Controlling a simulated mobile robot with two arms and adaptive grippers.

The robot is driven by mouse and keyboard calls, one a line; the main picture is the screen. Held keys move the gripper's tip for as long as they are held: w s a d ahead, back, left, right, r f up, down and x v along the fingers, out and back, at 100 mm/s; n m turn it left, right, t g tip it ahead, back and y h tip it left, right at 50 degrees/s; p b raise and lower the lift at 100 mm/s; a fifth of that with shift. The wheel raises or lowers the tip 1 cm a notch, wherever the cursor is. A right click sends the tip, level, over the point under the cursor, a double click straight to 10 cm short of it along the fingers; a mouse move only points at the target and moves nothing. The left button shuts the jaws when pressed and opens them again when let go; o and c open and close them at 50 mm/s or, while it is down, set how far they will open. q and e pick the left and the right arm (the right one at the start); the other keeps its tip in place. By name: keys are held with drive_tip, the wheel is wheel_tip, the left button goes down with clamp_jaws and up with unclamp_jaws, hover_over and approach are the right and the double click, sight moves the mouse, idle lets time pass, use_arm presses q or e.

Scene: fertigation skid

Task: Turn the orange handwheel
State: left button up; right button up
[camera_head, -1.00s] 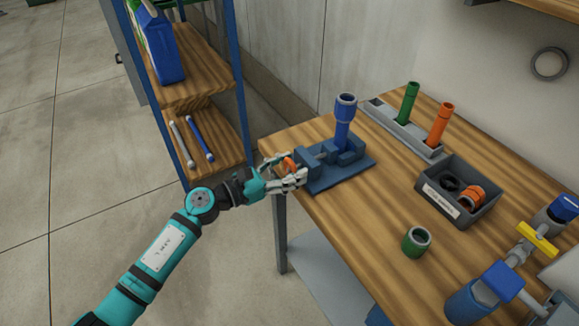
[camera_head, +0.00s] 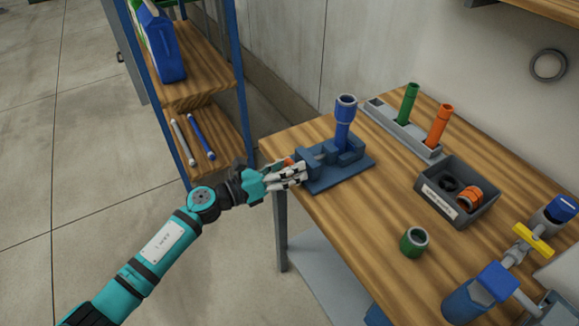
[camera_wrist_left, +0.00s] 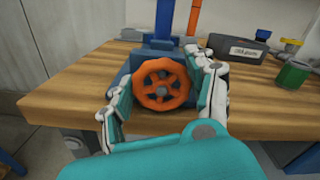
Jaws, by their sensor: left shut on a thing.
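The orange handwheel (camera_wrist_left: 162,84) faces the camera in the left wrist view, on the near end of a blue vise (camera_head: 340,168). In the head view only a small orange part of the handwheel (camera_head: 288,161) shows past my fingers. My left gripper (camera_head: 297,174) is at the vise's left end. In the left wrist view its two fingers (camera_wrist_left: 162,95) stand on either side of the wheel, shut on its rim. A blue pipe piece (camera_head: 345,122) stands upright in the vise. My right gripper is not in view.
A grey rack (camera_head: 397,127) with green and orange pipes stands behind the vise. A grey bin (camera_head: 478,208) with rings and a green fitting (camera_head: 414,242) sit to the right. A shelf (camera_head: 205,85) stands left of the wooden table (camera_head: 350,215). Valves fill the lower right.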

use_arm(q)
drive_tip(key=o, duration=0.9)
drive_tip(key=shift+a, duration=0.1)
drive_tip(key=v, duration=1.2)
drive_tip(key=shift+f, duration=0.1)
